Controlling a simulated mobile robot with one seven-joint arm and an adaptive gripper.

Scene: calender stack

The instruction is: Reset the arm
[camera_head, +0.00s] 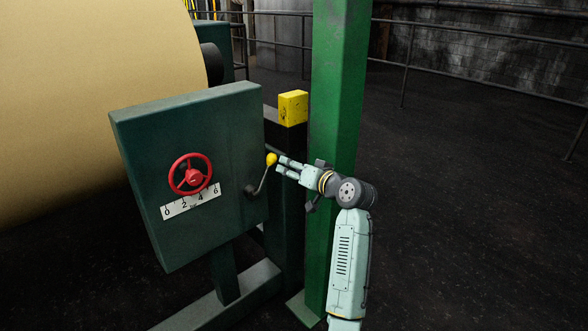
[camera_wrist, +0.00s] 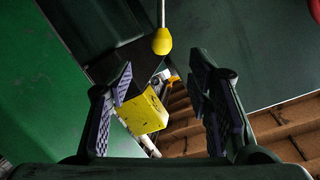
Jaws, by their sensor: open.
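My arm reaches up from the lower right in the head view, and my gripper (camera_head: 279,165) is at the side of the dark green control box. The gripper is open and nothing is between its fingers. In the wrist view the two fingers (camera_wrist: 166,95) stand apart. A lever with a yellow knob (camera_head: 271,159) sticks out from the right side of the box, just left of my fingertips. In the wrist view the yellow knob (camera_wrist: 162,41) is ahead of the fingers, apart from them.
The green box (camera_head: 235,140) carries a red handwheel (camera_head: 190,174) and a number scale (camera_head: 190,203). A green post (camera_head: 338,80) stands close behind my wrist. A yellow block (camera_head: 293,107) is on a dark post. A large tan roll (camera_head: 80,90) fills the left. Floor at right is clear.

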